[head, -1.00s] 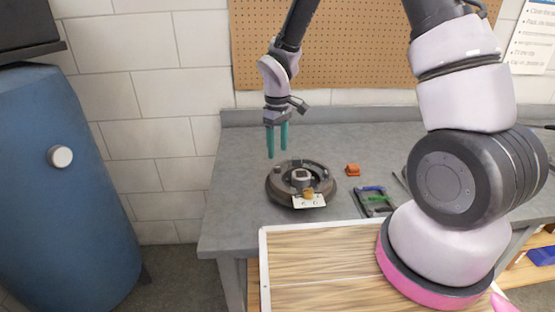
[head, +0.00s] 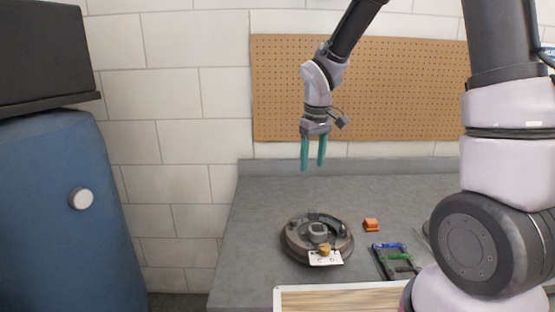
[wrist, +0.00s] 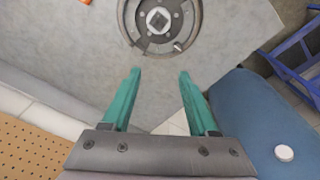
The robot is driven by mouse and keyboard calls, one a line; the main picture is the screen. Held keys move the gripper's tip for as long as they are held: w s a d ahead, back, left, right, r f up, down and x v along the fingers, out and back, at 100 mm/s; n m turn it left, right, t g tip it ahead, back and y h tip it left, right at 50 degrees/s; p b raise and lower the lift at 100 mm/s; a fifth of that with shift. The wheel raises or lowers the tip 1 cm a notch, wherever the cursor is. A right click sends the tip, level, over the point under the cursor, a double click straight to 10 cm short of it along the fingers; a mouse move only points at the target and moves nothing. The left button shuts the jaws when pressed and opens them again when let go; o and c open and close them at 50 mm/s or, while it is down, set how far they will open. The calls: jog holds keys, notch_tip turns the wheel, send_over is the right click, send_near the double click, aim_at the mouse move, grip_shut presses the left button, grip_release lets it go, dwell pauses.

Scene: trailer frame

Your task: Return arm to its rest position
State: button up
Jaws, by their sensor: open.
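My gripper (head: 313,168) has two teal fingers, spread apart with nothing between them. It hangs pointing down in the air above the back of the grey workbench, in front of the pegboard. In the wrist view my gripper (wrist: 160,84) also shows open and empty. My arm comes down to it from the upper right. A round dark metal drum assembly (head: 296,243) lies on the bench below the gripper, well apart from it. The drum assembly also shows at the top of the wrist view (wrist: 127,20).
A pegboard (head: 400,90) is on the wall behind. A blue cabinet or tank (head: 60,220) stands at the left.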

jog(key=s+d+r+m+t+y, duration=0.1)
jog(key=s+d+r+m+t, duration=0.2)
jog(key=r, duration=0.7)
jog(key=s+d+r+m+t, duration=0.3)
jog(key=s+d+r+m, duration=0.4)
jog(key=s+d+r, duration=0.3)
jog(key=s, duration=0.4)
jog(key=shift+d+r+m+y, duration=0.15)
jog(key=shift+d+m+y, duration=0.15)
jog(key=shift+d+y, duration=0.1)
jog(key=shift+w, duration=0.1)
